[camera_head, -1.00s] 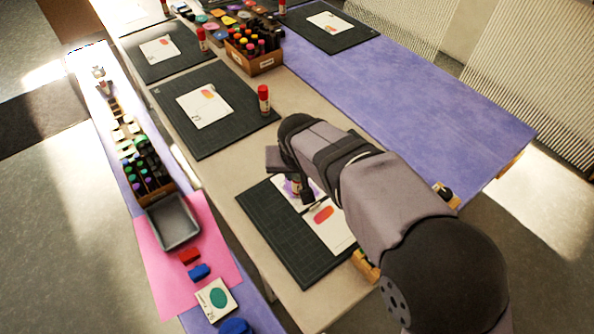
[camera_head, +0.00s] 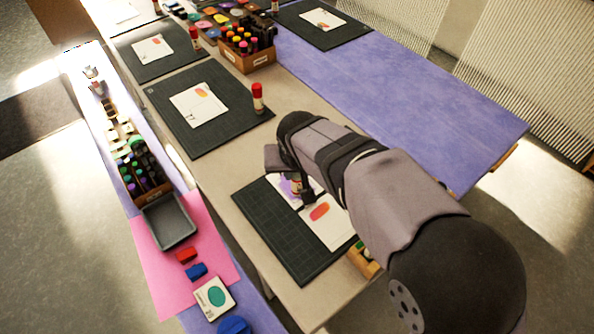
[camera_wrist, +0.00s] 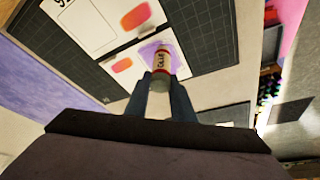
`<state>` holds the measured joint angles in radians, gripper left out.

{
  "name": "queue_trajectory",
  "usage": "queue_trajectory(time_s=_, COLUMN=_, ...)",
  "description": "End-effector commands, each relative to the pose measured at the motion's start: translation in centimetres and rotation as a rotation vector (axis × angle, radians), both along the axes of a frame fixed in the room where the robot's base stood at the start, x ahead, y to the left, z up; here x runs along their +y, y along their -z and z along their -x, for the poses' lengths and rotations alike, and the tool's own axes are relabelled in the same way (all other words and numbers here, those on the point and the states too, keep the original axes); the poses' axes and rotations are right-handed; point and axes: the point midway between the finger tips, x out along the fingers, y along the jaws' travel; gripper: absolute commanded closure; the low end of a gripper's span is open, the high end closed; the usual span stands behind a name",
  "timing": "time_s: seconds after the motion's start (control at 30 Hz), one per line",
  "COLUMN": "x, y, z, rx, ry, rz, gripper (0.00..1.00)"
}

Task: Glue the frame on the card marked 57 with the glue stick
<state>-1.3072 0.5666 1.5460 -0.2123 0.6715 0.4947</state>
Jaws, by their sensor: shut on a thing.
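My gripper (camera_wrist: 160,85) is shut on a glue stick (camera_wrist: 161,62), white with a red band and GLUE lettering. In the head view my gripper (camera_head: 303,192) is low over the nearest dark mat (camera_head: 272,228). The stick's far end is over a purple patch (camera_wrist: 150,52) on a white piece; whether it touches cannot be told. Beside it on the mat is a white card (camera_head: 328,228) with a red shape and, in the wrist view, a thin outlined rectangle (camera_wrist: 88,25). Its printed number is cut off, so 57 cannot be read. My arm hides part of the mat.
Another mat (camera_head: 240,135) with a card and an upright red glue stick (camera_head: 257,97) lies farther back. A wooden marker box (camera_head: 247,62) stands beyond. A grey tray (camera_head: 168,222) and blocks are at left. The purple table (camera_head: 400,105) is largely clear.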

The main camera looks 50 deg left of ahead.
Motion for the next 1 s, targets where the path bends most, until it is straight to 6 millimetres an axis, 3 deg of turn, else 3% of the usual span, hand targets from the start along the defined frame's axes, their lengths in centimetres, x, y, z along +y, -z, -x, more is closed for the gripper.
queue_trajectory(time_s=0.53, x=0.1, y=-5.4, z=0.0, rx=0.0, ry=0.001, rz=-0.002, gripper=0.98)
queue_trajectory(time_s=1.0, x=0.0, y=-6.0, z=0.0, rx=0.0, ry=0.001, rz=-0.002, gripper=0.98)
